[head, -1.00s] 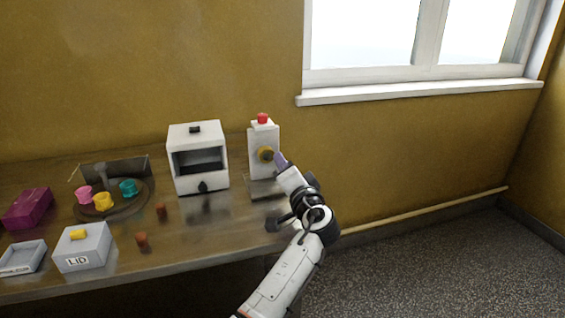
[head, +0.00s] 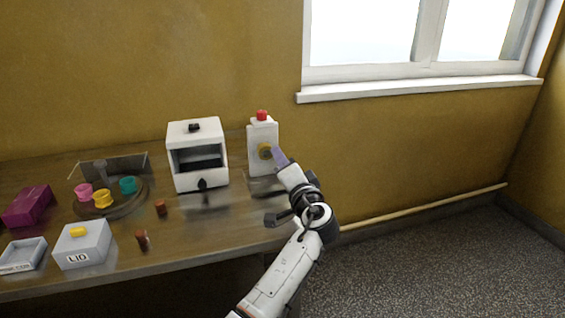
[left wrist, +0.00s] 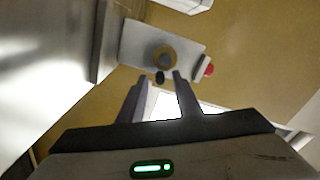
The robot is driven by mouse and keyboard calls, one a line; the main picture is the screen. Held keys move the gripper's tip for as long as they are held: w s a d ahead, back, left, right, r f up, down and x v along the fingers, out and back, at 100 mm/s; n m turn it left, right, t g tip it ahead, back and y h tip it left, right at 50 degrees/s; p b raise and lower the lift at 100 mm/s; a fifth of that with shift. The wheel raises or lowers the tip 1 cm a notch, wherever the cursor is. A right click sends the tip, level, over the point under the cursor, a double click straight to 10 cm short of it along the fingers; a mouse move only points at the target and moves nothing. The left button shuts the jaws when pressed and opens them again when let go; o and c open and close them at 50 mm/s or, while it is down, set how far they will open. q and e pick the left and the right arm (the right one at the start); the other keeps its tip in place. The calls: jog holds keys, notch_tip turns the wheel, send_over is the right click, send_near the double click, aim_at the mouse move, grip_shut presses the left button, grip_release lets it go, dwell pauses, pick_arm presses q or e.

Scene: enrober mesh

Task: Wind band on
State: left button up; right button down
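A white upright unit (head: 256,135) with a red button on top and a round brass knob (head: 265,152) stands at the right end of the bench. In the left wrist view the brass knob (left wrist: 165,57) has a small dark peg (left wrist: 160,77) beside it. My left gripper (head: 279,156) is just right of the knob. Its fingers (left wrist: 160,98) are apart, with the peg just beyond their tips and nothing visibly held. A white box machine (head: 197,130) with an open front, a dark band inside and a black front knob stands to the left. My right gripper is out of view.
A round tray (head: 129,204) carries pink, yellow and teal pieces. A grey box marked LID (head: 96,246), a shallow tray (head: 38,258), a magenta block (head: 28,206) and two brown pegs (head: 160,208) are on the bench. A wall and window lie behind.

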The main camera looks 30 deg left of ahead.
pick_arm(q)
jog(key=b+v, duration=0.1)
jog(key=v, duration=0.9)
jog(key=shift+d, duration=0.1)
dwell(0.3)
